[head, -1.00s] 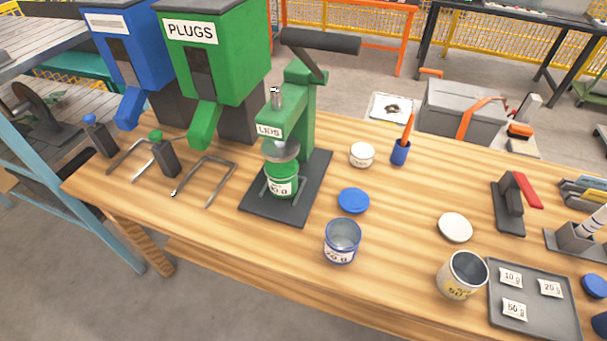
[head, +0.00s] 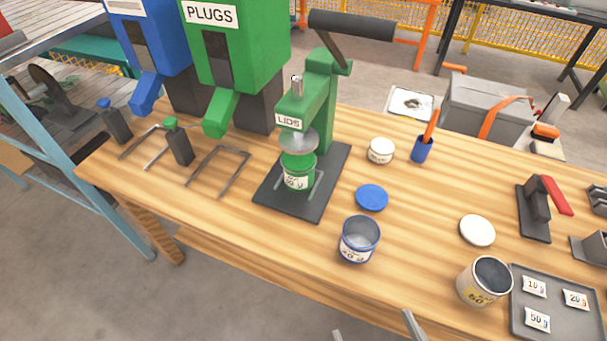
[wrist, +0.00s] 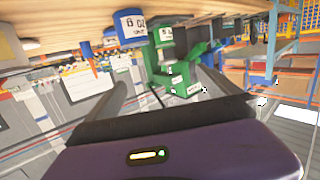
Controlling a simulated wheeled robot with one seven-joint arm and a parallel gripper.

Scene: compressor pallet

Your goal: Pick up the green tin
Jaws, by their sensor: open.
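The green tin (head: 298,172) stands upright on the dark base plate of the green lid press (head: 318,108), under the press's round head. It has a white label and a green top. My gripper (head: 375,332) shows only as two grey fingertips at the bottom edge of the head view, apart and empty. It is in front of the table and well short of the tin.
A blue-labelled tin (head: 359,240) and a blue lid (head: 371,197) stand right of the press. A white-labelled tin (head: 484,281), a white lid (head: 477,230) and a grey tray (head: 555,281) are further right. Wire brackets (head: 218,170) lie left of the press. The press handle (head: 350,25) overhangs above.

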